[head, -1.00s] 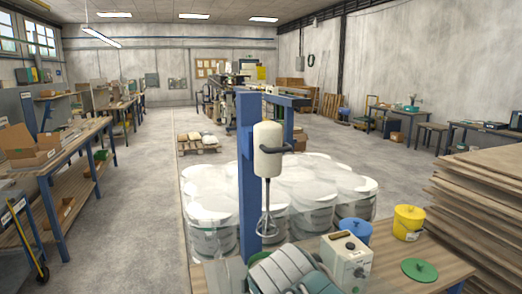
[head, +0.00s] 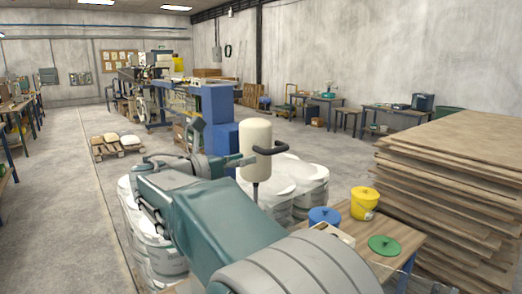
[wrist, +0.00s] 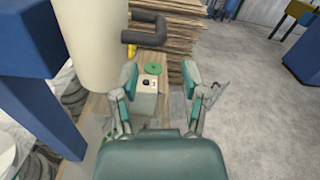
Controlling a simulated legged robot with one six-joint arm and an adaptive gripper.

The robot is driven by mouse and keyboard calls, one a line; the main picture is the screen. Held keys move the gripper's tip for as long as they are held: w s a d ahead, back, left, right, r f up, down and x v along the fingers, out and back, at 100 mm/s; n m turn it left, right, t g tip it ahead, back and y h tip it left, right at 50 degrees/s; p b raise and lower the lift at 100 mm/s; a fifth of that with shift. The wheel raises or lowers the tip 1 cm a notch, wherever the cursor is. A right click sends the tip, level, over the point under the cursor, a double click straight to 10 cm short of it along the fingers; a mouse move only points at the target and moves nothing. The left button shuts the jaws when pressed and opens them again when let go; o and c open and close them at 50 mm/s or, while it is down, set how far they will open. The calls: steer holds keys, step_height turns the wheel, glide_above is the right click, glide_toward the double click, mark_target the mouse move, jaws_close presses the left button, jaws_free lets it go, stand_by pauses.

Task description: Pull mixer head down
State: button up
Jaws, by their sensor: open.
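The cream mixer head (head: 255,143) hangs upright beside the blue column (head: 213,120); its black handle (head: 275,149) points right. In the wrist view, the mixer head (wrist: 86,38) is at the upper left, close to the left finger, and the handle (wrist: 148,30) lies beyond the fingertips. My gripper (wrist: 160,76) is open and empty, with a finger on each side and no contact with the handle visible. In the head view my arm covers the lower column and much of the table. The mixer's whisk is mostly hidden there.
A yellow bucket (head: 364,203), a blue bucket (head: 324,218) and a green lid (head: 384,245) sit on the wooden table (head: 407,236). A tall stack of boards (head: 455,165) stands at right. White-lidded drums (head: 300,172) stand behind the mixer. The control box (wrist: 147,87) shows below my fingers.

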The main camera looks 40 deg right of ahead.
mark_target(273, 151)
steer(key=d, duration=0.5)
steer(key=s+d, duration=0.1)
steer(key=d, duration=0.2)
steer(key=shift+d, duration=0.25)
steer(key=shift+s+d, duration=0.1)
steer(key=shift+d, duration=0.65)
steer(key=shift+a, duration=0.1)
jaws_close()
